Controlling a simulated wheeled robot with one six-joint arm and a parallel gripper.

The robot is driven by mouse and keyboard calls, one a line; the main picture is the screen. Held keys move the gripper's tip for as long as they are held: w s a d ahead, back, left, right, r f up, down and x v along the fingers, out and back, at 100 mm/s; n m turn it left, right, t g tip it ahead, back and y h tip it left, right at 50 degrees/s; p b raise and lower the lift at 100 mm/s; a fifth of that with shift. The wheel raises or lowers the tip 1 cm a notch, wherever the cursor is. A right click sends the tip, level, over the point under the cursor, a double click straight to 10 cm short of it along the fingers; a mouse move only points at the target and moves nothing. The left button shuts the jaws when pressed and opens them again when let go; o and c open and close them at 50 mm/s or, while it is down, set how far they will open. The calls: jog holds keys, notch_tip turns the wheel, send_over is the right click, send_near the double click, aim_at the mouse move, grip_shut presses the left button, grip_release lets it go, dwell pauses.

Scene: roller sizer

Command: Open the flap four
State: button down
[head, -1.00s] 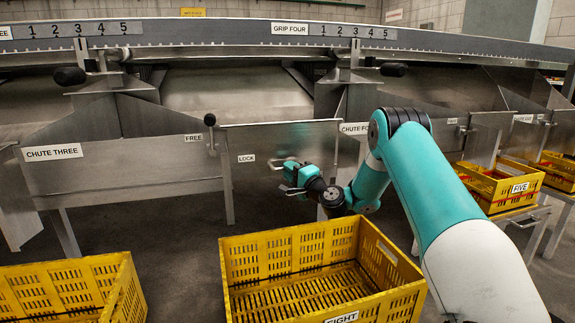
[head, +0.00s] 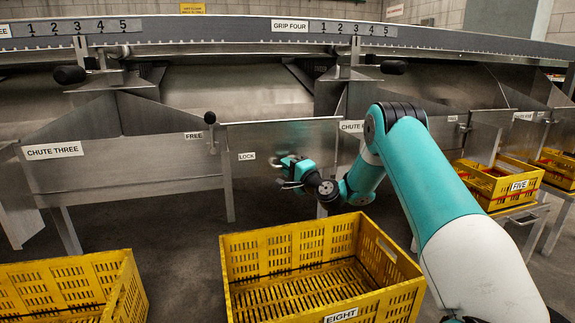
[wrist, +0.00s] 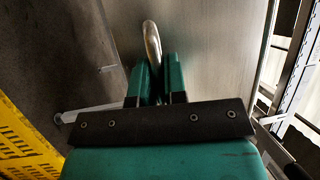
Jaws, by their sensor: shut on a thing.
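Flap four is the grey metal panel (head: 255,178) on the chute marked four. It looks flat in line with the chute front; I cannot tell if it is slightly ajar. A latch lever with a black knob (head: 210,118) stands upright at its upper left corner, beside the FREE label (head: 195,135). The LOCK label (head: 247,156) is on the panel. My gripper (head: 287,170) is at the panel's right part. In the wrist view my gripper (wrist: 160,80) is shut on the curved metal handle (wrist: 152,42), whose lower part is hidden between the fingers.
A yellow crate marked EIGHT (head: 343,315) stands on the floor in front of the flap, below my arm. Another yellow crate (head: 125,285) is at the lower left. A crate marked FIVE (head: 520,186) sits on a stand at right. Floor is clear between the near crates.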

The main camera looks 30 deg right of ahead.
jog(key=s+a+r+m+g+p, duration=0.2)
jog(key=s+r+g+p, duration=0.7)
jog(key=p, duration=2.7)
jog(key=shift+a+r+m+g, duration=0.3)
jog(key=shift+r+m+g, duration=0.6)
jog(key=shift+r, duration=1.4)
jog(key=c, duration=1.4)
grip_release()
jog(key=shift+c, duration=0.2)
jog(key=shift+s, duration=0.1)
jog(key=v, duration=1.7)
jog(key=shift+d+p, duration=0.2)
jog(key=shift+p, duration=0.15)
